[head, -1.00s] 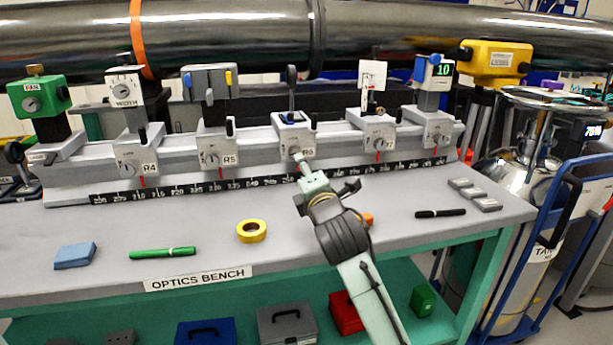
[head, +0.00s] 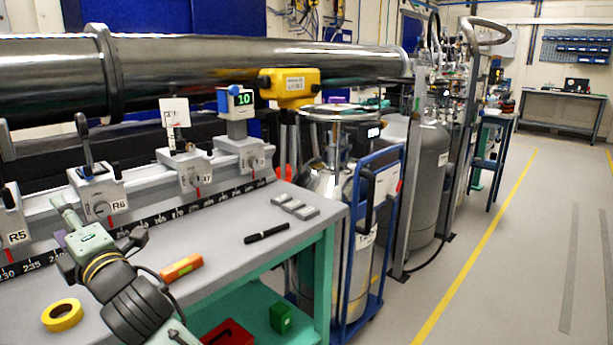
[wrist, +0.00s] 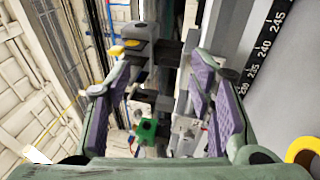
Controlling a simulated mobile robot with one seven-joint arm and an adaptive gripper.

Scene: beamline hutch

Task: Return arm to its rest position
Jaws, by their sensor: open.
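My arm reaches up from the bottom of the head view over the optics bench (head: 235,235). My gripper (head: 62,222) is near the front of the R6 carriage (head: 98,190); whether it touches the carriage I cannot tell. In the wrist view my gripper (wrist: 160,100) shows two purple-padded fingers spread apart, with nothing between the pads. Beyond them the rail with its mounts runs away, including a green box (wrist: 147,130).
On the bench lie yellow tape (head: 62,314), an orange tool (head: 181,267), a black marker (head: 267,234) and small grey blocks (head: 294,207). Right of the bench stands a tank on a blue trolley (head: 372,215). Open floor (head: 530,260) with a yellow line lies further right.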

